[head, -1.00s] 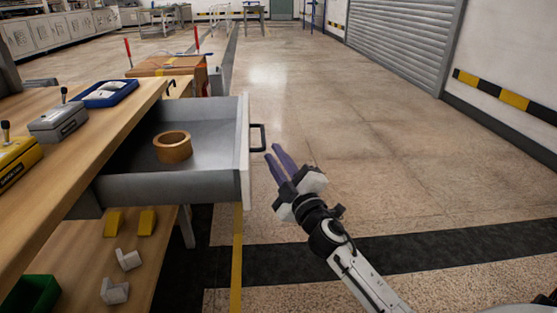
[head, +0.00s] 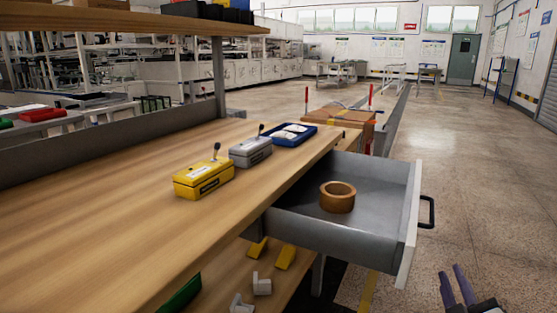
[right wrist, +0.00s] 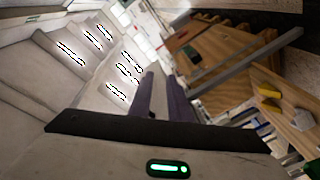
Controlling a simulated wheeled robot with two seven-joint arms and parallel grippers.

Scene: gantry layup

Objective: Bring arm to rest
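My right gripper (head: 451,275) is at the bottom right of the head view, over the floor to the right of the open drawer (head: 385,232). It is below the drawer's black handle (head: 428,212) and apart from it. Its two purple fingers stand apart with nothing between them, and they also show in the right wrist view (right wrist: 160,95). Most of the right arm is cut off by the lower edge of the head view. My left gripper is in neither view.
The drawer sticks out from the wooden workbench (head: 130,200) and holds a brown tape roll (head: 338,198). A yellow box (head: 203,180), a grey box (head: 250,152) and a blue tray (head: 294,135) are on the bench. Open floor (head: 470,170) lies to the right.

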